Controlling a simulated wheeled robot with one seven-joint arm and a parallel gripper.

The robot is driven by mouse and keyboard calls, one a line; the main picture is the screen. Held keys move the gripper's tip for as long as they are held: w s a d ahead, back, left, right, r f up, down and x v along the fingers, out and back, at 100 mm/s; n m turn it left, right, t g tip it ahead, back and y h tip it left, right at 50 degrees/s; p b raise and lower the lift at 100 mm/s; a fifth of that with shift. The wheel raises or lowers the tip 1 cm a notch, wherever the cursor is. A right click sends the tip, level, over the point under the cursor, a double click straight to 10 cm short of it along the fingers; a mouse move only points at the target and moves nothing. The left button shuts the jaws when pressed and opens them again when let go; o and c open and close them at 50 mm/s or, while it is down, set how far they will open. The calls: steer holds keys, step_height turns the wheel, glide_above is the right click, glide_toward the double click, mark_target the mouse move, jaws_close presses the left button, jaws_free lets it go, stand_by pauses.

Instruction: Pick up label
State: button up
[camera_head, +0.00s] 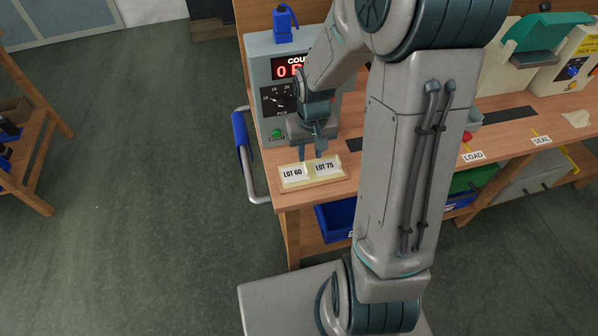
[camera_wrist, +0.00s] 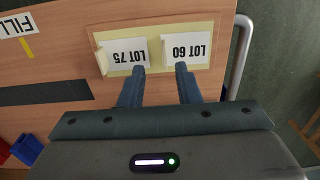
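Two white labels lie side by side on a pale yellow backing at the bench's left corner. In the head view the LOT 60 label (camera_head: 292,174) is on the left and the LOT 75 label (camera_head: 325,167) on the right. In the wrist view the order is mirrored, with the LOT 75 label (camera_wrist: 127,53) left and the LOT 60 label (camera_wrist: 188,51) right. My gripper (camera_wrist: 160,68) is open and empty, with its fingertips at the backing's near edge in that view. It also shows just behind the labels in the head view (camera_head: 311,155). Height above the labels is unclear.
A grey counter box (camera_head: 262,75) with a red display stands behind my gripper. A metal rail with a blue grip (camera_head: 240,135) runs along the bench's left end. Blue bins (camera_head: 336,218) sit below. My arm hides the bench's middle.

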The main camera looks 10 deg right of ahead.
mark_target(306, 166)
steer(key=shift+w+a+f, duration=0.1)
steer(key=shift+a+f, duration=0.1)
steer(key=shift+f, duration=1.2)
steer(key=shift+w+a+f, duration=0.1)
steer(key=shift+a+f, duration=0.05)
steer(key=shift+f, duration=1.2)
jaws_close()
